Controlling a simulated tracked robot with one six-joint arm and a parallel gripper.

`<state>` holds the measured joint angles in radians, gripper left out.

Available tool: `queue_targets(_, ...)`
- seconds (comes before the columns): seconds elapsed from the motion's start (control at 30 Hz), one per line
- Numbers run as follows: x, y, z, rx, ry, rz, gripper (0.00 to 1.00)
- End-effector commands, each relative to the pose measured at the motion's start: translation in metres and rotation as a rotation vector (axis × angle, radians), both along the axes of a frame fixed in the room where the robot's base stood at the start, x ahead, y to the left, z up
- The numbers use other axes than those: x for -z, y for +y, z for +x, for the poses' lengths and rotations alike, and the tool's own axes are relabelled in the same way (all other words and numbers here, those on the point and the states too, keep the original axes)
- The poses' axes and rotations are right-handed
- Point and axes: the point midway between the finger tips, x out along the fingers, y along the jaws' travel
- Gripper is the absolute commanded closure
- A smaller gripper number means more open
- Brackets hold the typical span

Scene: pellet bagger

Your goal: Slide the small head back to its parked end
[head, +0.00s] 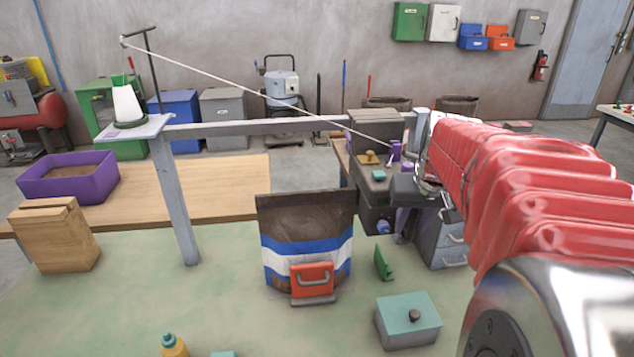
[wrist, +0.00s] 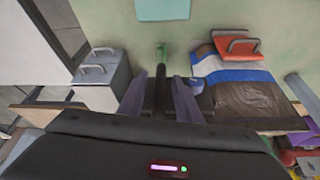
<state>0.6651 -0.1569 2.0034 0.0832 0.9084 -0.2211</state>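A grey rail (head: 265,128) runs across from a post at the left to the machine at the right. A pale thread runs from the cone stand at the left to small purple parts (head: 396,150) near the rail's right end. These seem to belong to the small head, but my arm and the clutter hide its outline. My gripper (head: 403,221) points down at the right, beside a drawer cabinet. In the wrist view its two purple-grey fingers (wrist: 164,92) stand apart. A dark upright bar (wrist: 159,88) shows between them; I cannot tell whether they touch it.
An open bag (head: 305,217) with a red clamp stands left of my gripper. The drawer cabinet (head: 447,240) is close on the right. A white cone (head: 127,103) stands at the rail's left.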

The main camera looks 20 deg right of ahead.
Motion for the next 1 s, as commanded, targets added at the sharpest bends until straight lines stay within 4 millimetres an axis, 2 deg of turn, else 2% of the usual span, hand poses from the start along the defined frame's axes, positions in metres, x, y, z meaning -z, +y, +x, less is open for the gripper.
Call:
queue_targets(0.2,-0.0003,0.0000,-0.0001,0.000,0.000,0.000,0.70)
queue_targets(0.63,-0.0005,-0.0001,-0.0003,0.000,0.000,0.000,1.00)
queue_targets(1.0,-0.0007,-0.0003,-0.0003,0.000,0.000,0.000,1.00)
